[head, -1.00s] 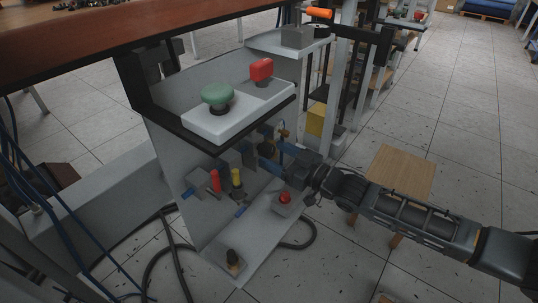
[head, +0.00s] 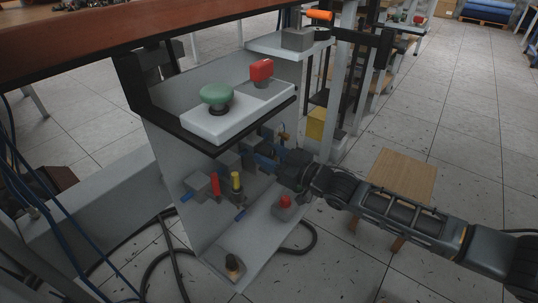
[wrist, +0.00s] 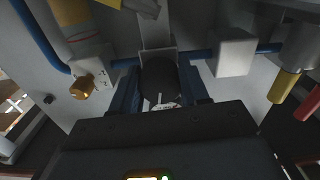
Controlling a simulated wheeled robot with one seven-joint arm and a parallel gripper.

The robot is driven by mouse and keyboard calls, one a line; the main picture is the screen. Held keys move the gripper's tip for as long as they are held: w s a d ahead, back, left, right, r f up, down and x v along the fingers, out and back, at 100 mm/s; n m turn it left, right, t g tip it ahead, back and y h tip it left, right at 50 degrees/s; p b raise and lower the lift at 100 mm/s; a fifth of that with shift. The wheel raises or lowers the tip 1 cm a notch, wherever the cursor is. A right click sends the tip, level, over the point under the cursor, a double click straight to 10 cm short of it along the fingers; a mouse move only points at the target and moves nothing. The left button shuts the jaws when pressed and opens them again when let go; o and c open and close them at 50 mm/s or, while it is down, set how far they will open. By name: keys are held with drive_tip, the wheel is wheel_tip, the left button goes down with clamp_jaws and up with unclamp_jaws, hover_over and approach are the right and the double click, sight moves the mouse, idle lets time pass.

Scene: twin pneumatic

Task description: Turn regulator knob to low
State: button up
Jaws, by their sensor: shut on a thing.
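The regulator knob is a dark round knob (wrist: 158,76) at the centre of the wrist view, in front of a grey bracket. My gripper (wrist: 160,92) is shut on it, with one blue finger at each side. In the head view my gripper (head: 272,163) reaches in from the right under the white control shelf. There the knob is hidden or too small to make out, and I cannot read its setting.
Blue tubing and a white block (wrist: 235,54) sit close to my fingers, with a brass fitting (wrist: 83,88) at left. The shelf with a green button (head: 216,94) overhangs. Red (head: 214,185) and yellow (head: 236,181) cylinders stand left; a red button (head: 285,201) sits below.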

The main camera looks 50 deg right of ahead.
drive_tip(key=c, duration=0.3)
drive_tip(key=shift+r+n+p, duration=0.15)
drive_tip(key=shift+n+p, duration=0.25)
drive_tip(key=shift+p, duration=0.1)
drive_tip(key=shift+n+p, duration=0.5)
drive_tip(key=shift+n, duration=0.2)
drive_tip(key=shift+f, duration=0.2)
drive_tip(key=o, duration=1)
drive_tip(key=shift+o, duration=0.2)
